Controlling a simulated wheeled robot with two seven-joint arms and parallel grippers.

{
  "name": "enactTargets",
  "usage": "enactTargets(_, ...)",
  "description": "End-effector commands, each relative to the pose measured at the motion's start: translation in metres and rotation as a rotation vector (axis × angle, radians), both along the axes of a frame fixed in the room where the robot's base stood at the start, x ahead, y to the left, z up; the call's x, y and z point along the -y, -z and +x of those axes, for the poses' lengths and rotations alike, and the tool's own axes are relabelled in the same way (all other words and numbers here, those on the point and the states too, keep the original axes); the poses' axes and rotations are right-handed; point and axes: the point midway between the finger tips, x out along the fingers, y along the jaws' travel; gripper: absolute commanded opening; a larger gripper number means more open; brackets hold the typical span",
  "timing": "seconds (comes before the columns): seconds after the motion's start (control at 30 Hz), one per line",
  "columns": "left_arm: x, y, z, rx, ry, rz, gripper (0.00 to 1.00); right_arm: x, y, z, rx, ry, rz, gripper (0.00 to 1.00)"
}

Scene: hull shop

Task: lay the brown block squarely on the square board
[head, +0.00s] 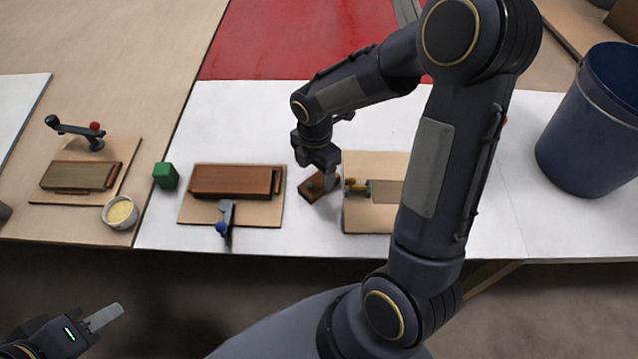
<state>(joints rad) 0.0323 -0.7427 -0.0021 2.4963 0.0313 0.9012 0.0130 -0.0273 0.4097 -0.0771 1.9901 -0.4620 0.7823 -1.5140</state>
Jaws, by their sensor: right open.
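A small brown block (313,190) lies on the white table top, turned at an angle, just left of a tan square board (358,221). My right gripper (325,178) points down over the block with its jaws open. A finger hides part of the block, and I cannot tell whether the jaws touch it. The board carries a clamp with a yellowish knob (351,183) and a darker brownish patch (386,192). My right arm hides the board's right side. My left gripper (103,318) is low at bottom left, away from the table; its opening is unclear.
A middle board (190,215) holds a long brown block (230,181) and a blue-knobbed clamp (225,219). A left board (125,155) holds another block (78,176).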

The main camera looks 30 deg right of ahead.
Motion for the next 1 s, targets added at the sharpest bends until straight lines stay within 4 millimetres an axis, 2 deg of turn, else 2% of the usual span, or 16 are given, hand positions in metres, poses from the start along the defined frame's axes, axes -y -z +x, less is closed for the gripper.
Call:
enactTargets(0.2, 0.000, 0.001, 0.000, 0.000, 0.000, 0.000, 0.36, 0.005, 0.034, -0.003, -0.004, 0.001, 0.000, 0.71)
enactTargets(0.3, 0.000, 0.001, 0.000, 0.000, 0.000, 0.000, 0.36, 0.004, 0.043, -0.002, -0.002, 0.002, 0.001, 0.71)
enactTargets(0.6, 0.000, 0.001, 0.000, 0.000, 0.000, 0.000, 0.36, 0.005, 0.047, -0.002, 0.000, 0.003, 0.000, 0.70)
enactTargets(1.0, 0.000, 0.001, 0.000, 0.000, 0.000, 0.000, 0.36, 0.005, 0.046, -0.002, 0.001, 0.003, 0.000, 0.17)
